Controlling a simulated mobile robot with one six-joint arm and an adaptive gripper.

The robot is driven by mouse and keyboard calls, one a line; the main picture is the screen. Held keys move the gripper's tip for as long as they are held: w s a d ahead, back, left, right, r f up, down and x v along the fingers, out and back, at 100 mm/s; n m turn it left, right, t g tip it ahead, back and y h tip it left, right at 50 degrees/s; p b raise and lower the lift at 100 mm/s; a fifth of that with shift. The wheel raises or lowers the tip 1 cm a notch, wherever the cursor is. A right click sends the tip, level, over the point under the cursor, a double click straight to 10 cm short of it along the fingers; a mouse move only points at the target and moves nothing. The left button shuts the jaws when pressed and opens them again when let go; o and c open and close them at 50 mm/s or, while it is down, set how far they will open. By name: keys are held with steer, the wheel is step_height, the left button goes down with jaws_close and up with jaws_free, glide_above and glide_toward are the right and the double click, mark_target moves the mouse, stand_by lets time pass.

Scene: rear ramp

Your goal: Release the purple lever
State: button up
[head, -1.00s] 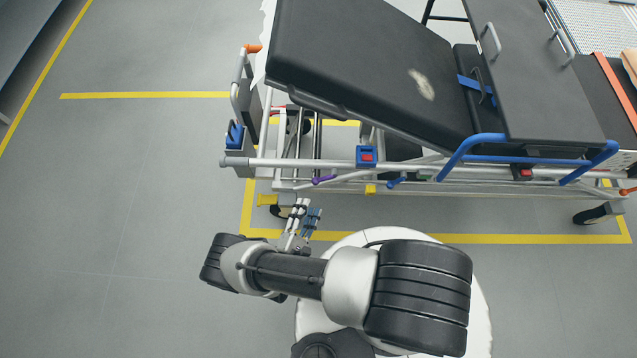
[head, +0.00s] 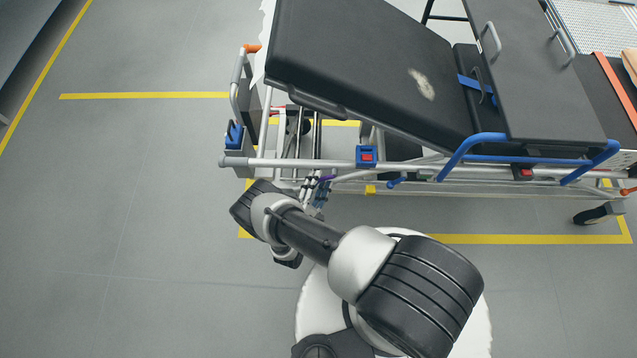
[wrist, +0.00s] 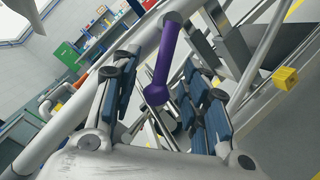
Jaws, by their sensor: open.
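The purple lever (wrist: 163,68) hangs from a grey rail of the stretcher in the wrist view, its rounded end towards me. My gripper (wrist: 160,100) is open, with one blue-padded finger on each side of the lever. The lever's end lies between the fingers; I cannot tell whether either pad touches it. In the head view my gripper (head: 317,187) is at the stretcher's near side rail, and only a small part of the purple lever (head: 327,178) shows past the fingers.
The stretcher (head: 370,70) with its raised black backrest fills the upper right. A red-and-blue latch (head: 366,156), a blue lever (head: 397,182) and a yellow block (head: 370,189) sit right of my gripper. The grey floor (head: 120,200) on the left is clear.

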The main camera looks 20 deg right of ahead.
jaws_close()
stand_by(0.3)
stand_by(0.3)
